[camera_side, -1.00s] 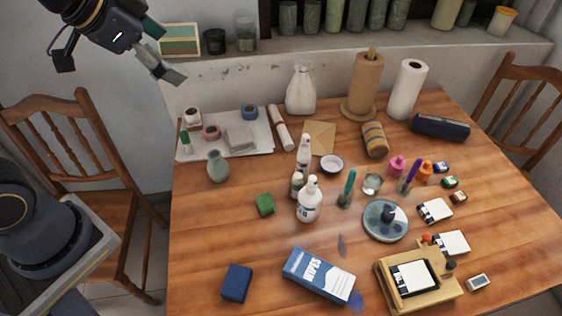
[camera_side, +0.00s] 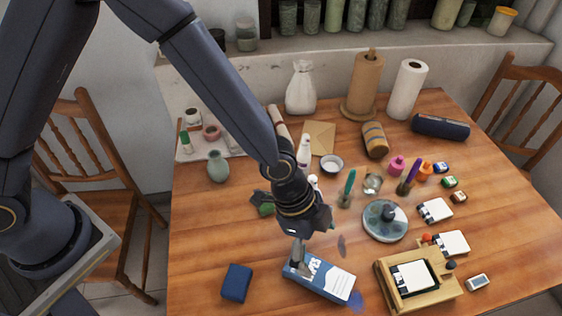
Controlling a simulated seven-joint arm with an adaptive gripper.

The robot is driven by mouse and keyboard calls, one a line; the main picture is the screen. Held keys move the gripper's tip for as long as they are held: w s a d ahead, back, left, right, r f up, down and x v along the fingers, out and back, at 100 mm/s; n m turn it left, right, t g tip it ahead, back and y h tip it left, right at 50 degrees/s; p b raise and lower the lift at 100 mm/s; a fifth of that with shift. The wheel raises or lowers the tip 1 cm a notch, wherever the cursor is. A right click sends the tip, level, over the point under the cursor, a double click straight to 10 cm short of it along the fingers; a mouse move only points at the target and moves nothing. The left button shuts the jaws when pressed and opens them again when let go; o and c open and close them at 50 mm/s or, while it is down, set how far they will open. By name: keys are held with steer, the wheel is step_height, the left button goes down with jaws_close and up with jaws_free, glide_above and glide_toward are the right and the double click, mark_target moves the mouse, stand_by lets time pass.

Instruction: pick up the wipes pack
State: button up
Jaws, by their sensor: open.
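The wipes pack (camera_side: 322,281) is a blue and white box lying flat near the front edge of the table, its printed face up. My gripper (camera_side: 298,266) points down over the left part of the pack and is open. One finger shows in front of the pack's upper left; the other is mostly hidden by the wrist. I cannot tell whether the fingers touch the pack.
A dark blue block (camera_side: 237,283) lies left of the pack. A wooden tray (camera_side: 437,299) with a white-topped item stands to its right. Bare table (camera_side: 200,245) is at the left.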

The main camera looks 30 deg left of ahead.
mark_target(326, 276)
steer(key=x, duration=0.7)
steer(key=shift+d+f, duration=0.1)
steer(key=shift+f, duration=0.25)
steer(key=shift+a+f+x, duration=0.1)
steer(key=shift+a+x, duration=0.15)
steer(key=shift+x, duration=1.1)
steer(key=shift+a+f+x, duration=0.1)
steer(key=shift+a+x, duration=0.1)
steer(key=shift+x, duration=1.15)
steer(key=shift+s+f, duration=0.1)
steer(key=shift+f, duration=0.15)
steer(key=shift+c, duration=0.2)
steer(key=c, duration=1.3)
